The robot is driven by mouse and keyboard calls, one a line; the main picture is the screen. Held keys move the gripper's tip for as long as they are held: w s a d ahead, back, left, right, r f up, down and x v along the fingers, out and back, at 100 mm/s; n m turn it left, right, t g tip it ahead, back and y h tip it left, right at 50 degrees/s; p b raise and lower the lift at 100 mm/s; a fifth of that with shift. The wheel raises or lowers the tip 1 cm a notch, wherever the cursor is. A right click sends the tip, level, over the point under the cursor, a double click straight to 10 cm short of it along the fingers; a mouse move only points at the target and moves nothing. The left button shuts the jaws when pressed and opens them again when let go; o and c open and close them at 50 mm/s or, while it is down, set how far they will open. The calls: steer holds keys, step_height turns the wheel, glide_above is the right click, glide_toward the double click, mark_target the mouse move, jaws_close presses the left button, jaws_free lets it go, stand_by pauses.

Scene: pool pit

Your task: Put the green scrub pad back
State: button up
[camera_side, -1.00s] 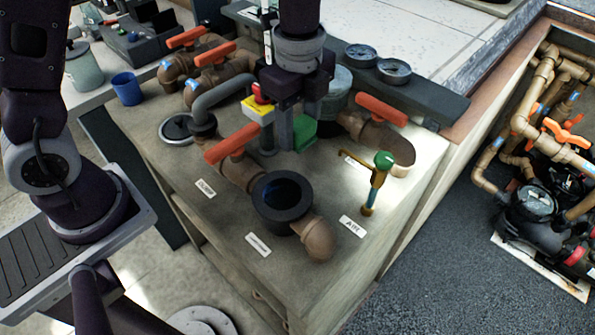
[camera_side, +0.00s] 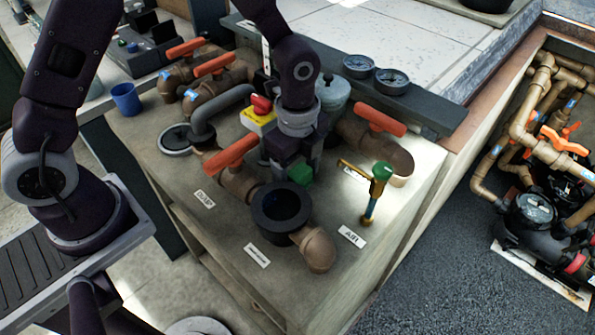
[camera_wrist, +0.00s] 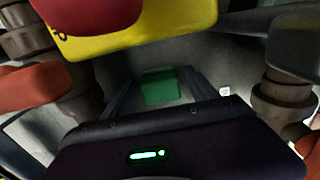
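The green scrub pad (camera_side: 301,173) is at the end of my gripper (camera_side: 296,170), low over the bench just behind the dark round pot. In the wrist view the pad (camera_wrist: 160,87) lies between the two fingers of my gripper (camera_wrist: 162,92) and spans the gap between them. My gripper is shut on it and points down. The fingers and arm hide part of the pad in the side view. I cannot tell whether the pad touches the bench.
A yellow box with a red button (camera_side: 260,112) stands close behind my gripper. Orange-handled pipes (camera_side: 232,155) stand at its left and right (camera_side: 380,122). The open dark pot (camera_side: 282,208) is in front, a brass tap with a green knob (camera_side: 378,185) at right. Labels lie on the bench.

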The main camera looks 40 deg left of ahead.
mark_target(297, 170)
steer(key=shift+r, duration=0.1)
step_height(297, 170, up, 12)
steer(key=s+a+r+n+t, duration=0.3)
steer(key=s+a+r+n, duration=0.3)
steer(key=s+r+n, duration=0.25)
steer(key=s+a+r+n+t, duration=0.1)
steer(key=s+a+n+t, duration=0.1)
steer(key=s+n, duration=0.7)
steer(key=shift+s+a+r+t, duration=0.3)
steer(key=shift+s+a+r, duration=0.15)
steer(key=shift+a, duration=0.45)
